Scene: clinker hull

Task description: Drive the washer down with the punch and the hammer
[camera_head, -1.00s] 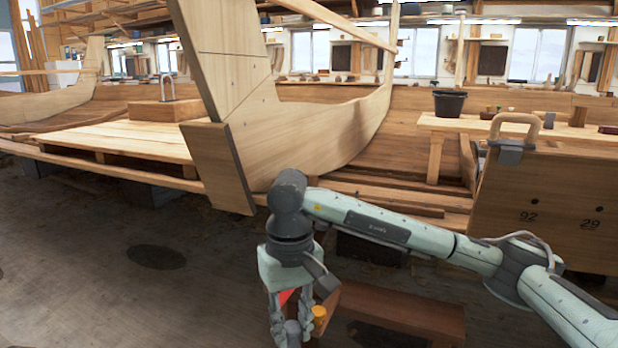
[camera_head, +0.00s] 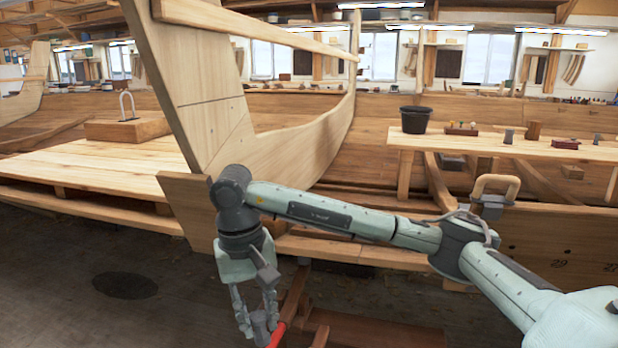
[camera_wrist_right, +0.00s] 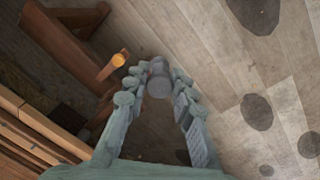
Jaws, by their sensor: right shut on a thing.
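My right gripper (camera_head: 256,318) hangs low, left of the middle of the head view, over the floor. It is shut on a grey cylindrical tool head (camera_wrist_right: 159,80), which shows between the fingertips in the wrist view. A red part (camera_head: 277,336) sticks out beside the grey piece in the head view; the tool looks like the hammer. Most of its length is hidden or out of frame. I cannot make out the washer or the punch. My left gripper is not in view.
The clinker hull (camera_head: 310,140) rises behind. A workbench (camera_head: 520,148) carries a black bucket (camera_head: 415,120). Floor at lower left is clear.

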